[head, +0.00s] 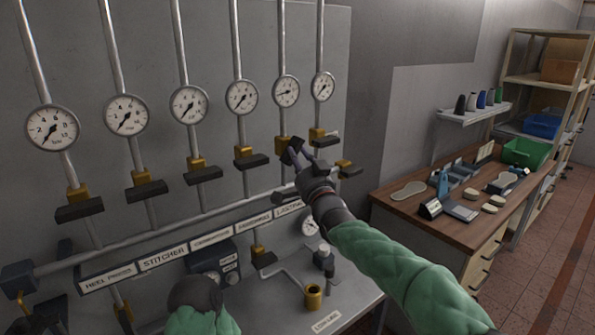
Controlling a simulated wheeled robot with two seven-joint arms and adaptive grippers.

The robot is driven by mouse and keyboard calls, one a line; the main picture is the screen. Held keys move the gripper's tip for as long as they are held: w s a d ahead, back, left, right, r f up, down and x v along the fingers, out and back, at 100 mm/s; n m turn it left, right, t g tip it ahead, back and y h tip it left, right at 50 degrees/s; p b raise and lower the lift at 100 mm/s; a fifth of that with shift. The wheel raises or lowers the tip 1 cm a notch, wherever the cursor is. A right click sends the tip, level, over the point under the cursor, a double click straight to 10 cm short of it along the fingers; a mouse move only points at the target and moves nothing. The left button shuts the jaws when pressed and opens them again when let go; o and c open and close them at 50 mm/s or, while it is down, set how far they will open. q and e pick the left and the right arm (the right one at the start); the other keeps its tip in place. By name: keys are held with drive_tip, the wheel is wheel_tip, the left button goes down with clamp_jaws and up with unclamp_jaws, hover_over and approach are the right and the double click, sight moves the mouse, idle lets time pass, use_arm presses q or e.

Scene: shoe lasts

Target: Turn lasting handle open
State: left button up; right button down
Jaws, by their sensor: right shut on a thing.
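The lasting valve is the fifth from the left, above a label plate (290,207) that appears to read "LASTING". Its brass body (281,146) sits on the pipe below the fifth gauge (286,91). My right gripper (294,154) is shut on its black handle (298,143). The gripper hides most of the handle, so its exact angle is hard to tell. The fifth gauge's needle points left, unlike the down-left needles on several others. Part of my left arm (195,293) shows at the bottom, but its gripper is not seen.
Other valves with black handles (251,160) flank it closely, including one (324,139) just to the right. A horizontal pipe (160,231) runs below. A wooden worktable (420,222) with tools stands at right.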

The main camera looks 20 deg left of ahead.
drive_tip(key=shift+w+d+n+g+y+p, duration=0.2)
drive_tip(key=shift+n+g+y, duration=0.45)
drive_tip(key=shift+n, duration=1.15)
drive_tip(key=shift+a+n+g+y+p, duration=0.1)
drive_tip(key=shift+n+g+y+p, duration=0.5)
drive_tip(key=shift+n, duration=1.2)
drive_tip(key=shift+w+d+n+g+y, duration=0.1)
drive_tip(key=shift+n+g+y, duration=0.25)
drive_tip(key=shift+n+y, duration=1.05)
drive_tip(key=shift+n+h, duration=0.45)
drive_tip(key=shift+n, duration=0.15)
drive_tip(key=c, duration=1)
unclamp_jaws()
